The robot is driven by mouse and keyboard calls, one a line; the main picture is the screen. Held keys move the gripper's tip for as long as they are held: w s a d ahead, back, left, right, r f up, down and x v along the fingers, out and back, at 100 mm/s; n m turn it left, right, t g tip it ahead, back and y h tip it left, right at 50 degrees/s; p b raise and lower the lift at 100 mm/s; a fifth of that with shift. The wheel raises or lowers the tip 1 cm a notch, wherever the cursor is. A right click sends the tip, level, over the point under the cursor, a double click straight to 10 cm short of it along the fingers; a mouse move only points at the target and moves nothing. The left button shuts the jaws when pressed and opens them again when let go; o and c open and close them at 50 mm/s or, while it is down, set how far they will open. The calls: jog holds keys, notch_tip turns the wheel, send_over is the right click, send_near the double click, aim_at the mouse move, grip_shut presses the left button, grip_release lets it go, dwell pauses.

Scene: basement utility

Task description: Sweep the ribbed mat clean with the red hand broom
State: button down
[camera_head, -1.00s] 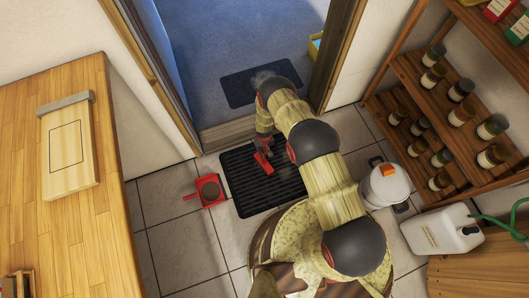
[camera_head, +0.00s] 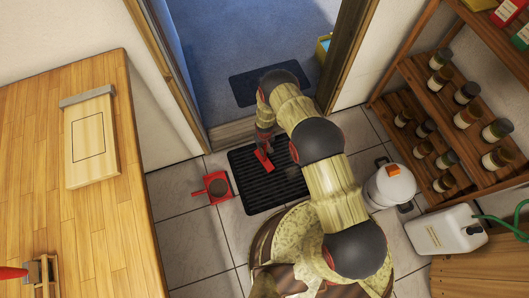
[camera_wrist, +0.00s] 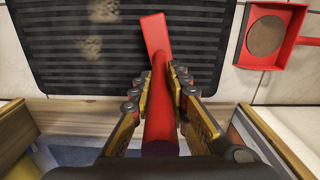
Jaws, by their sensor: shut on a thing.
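My gripper (camera_wrist: 162,78) is shut on the handle of the red hand broom (camera_wrist: 155,35). The broom's flat red end lies over the black ribbed mat (camera_wrist: 200,50); whether it touches the mat is not clear. Two tan dirt patches (camera_wrist: 90,47) show on the mat at the upper left of the wrist view. In the head view the broom (camera_head: 264,161) is over the upper part of the mat (camera_head: 262,200), and my arm covers part of its right side. A red dustpan (camera_wrist: 260,63) with a round brown patch inside lies on the tiles beside the mat.
A doorway with a blue floor and a dark mat (camera_head: 245,90) lies beyond the ribbed mat. A wooden workbench (camera_head: 100,220) stands left. A white lidded container (camera_head: 385,190), a white jug (camera_head: 440,232) and a jar shelf (camera_head: 430,115) stand right. Tiles left of the dustpan are clear.

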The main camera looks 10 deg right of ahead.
jog(key=shift+r+p, duration=0.45)
jog(key=shift+r, duration=0.95)
